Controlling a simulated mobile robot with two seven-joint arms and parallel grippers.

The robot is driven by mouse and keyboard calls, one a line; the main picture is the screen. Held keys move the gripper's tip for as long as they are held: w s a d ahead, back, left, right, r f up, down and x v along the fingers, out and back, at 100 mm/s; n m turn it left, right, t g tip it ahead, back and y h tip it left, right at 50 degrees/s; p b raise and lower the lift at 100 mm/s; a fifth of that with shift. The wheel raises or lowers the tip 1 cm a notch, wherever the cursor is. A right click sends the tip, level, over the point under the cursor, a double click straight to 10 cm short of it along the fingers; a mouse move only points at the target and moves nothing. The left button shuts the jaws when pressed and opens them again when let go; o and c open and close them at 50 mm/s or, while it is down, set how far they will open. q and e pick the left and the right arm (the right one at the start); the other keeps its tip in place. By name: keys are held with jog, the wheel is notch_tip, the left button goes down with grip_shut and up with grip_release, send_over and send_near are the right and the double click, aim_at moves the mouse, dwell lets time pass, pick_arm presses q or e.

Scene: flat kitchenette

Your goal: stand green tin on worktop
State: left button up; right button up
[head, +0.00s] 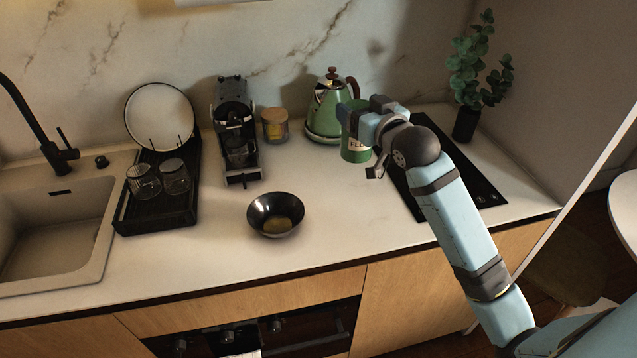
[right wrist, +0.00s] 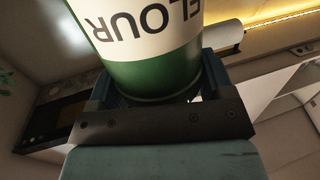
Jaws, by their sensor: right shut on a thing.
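The green tin (head: 355,151), with a pale label, is held by my right gripper (head: 366,122) over the back right of the worktop (head: 330,212), in front of the green kettle. In the right wrist view the tin (right wrist: 160,72) sits between the fingers and its label reads FLOUR, upside down in that picture. The tin looks upright in the head view. Part of it is hidden behind the gripper, and I cannot tell whether its base touches the worktop. My left gripper is not in view.
A green kettle (head: 327,105) stands just behind the tin. A black hob (head: 468,180) and a plant (head: 467,122) are on the right. A dark bowl (head: 275,214), a lidded jar (head: 275,125), a coffee machine (head: 236,135) and a dish rack (head: 158,212) stand leftward. The front middle worktop is clear.

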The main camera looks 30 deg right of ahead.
notch_tip(320, 180, down, 18)
jog(key=shift+f, duration=0.25)
dwell(0.3)
jog(key=o, duration=1.5)
jog(key=shift+f, duration=0.15)
jog(key=shift+s, duration=0.1)
